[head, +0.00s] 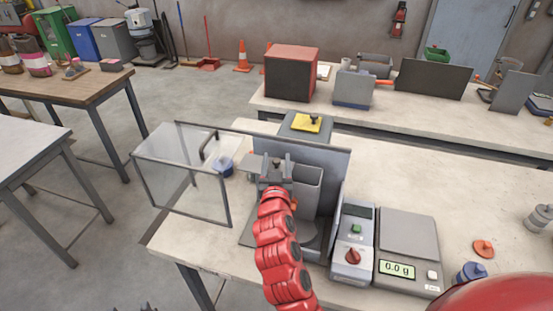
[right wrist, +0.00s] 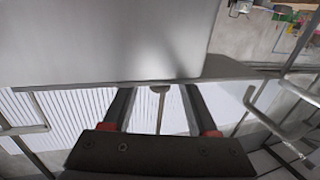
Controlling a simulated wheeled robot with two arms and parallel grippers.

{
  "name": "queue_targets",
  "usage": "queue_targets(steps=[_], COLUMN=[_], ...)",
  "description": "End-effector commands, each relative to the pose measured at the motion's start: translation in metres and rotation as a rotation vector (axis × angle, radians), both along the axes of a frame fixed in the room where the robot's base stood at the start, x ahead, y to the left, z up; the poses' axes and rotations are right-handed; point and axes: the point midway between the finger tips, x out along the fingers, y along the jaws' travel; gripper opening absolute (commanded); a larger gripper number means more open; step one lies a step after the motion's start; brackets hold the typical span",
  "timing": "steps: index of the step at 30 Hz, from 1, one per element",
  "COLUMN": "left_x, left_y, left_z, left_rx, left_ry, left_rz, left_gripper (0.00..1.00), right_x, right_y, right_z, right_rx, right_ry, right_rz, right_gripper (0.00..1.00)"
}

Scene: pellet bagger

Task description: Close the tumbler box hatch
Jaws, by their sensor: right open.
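The tumbler box (head: 335,165) stands on the bench with a grey back panel and a grey bin (head: 308,187) inside. Its clear, dark-framed hatch (head: 180,180) stands open, swung out to the left past the bench edge. A dark bar handle (head: 208,146) is on the hatch. My right gripper (head: 276,158) is open and empty at the box opening, right of the hatch handle and apart from it. In the right wrist view, the open fingers (right wrist: 157,95) point at a grey panel, and a bent grey bar (right wrist: 268,112) shows at the right. My left gripper is not in view.
A control unit with a red knob (head: 352,257) and a scale (head: 408,240) stand right of the box. A yellow-topped device (head: 306,124) is behind the box. Open floor lies left of the bench.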

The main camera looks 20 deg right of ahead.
Motion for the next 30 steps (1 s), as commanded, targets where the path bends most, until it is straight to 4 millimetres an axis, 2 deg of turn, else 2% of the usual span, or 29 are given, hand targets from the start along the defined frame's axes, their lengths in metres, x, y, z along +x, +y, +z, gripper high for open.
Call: queue_targets(steps=[7, 15, 17, 30], left_x=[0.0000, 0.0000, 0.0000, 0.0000], left_y=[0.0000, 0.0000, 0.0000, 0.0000], left_z=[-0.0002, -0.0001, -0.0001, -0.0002], left_rx=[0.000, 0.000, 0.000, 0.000], left_ry=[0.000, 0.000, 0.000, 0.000], left_rz=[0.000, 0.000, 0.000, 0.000], left_gripper=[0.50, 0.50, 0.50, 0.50], right_x=[0.0002, 0.0000, 0.0000, 0.0000], right_y=[-0.0001, 0.0001, 0.0001, 0.0002], right_z=[-0.0002, -0.0001, 0.0000, 0.0001], right_rx=[0.000, 0.000, 0.000, 0.001], right_ry=[-0.001, -0.001, -0.001, -0.001], right_rz=[0.000, 0.000, 0.001, 0.001], right_gripper=[0.57, 0.09, 0.00, 0.00])
